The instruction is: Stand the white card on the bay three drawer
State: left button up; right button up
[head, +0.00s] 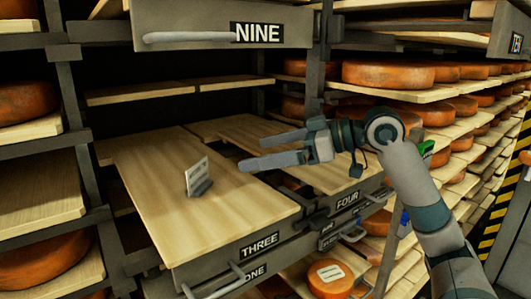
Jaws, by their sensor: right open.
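My left gripper is not in view.
The FOUR drawer (346,198) lies to the right, partly behind my right arm. The NINE drawer (219,26) juts out overhead. Racks with orange cheese wheels (388,75) flank both sides. A labelled cheese (330,278) sits low in front.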

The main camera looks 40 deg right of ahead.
aim_at(197, 176)
jog(key=k+j, duration=0.1)
jog(key=k, duration=0.9)
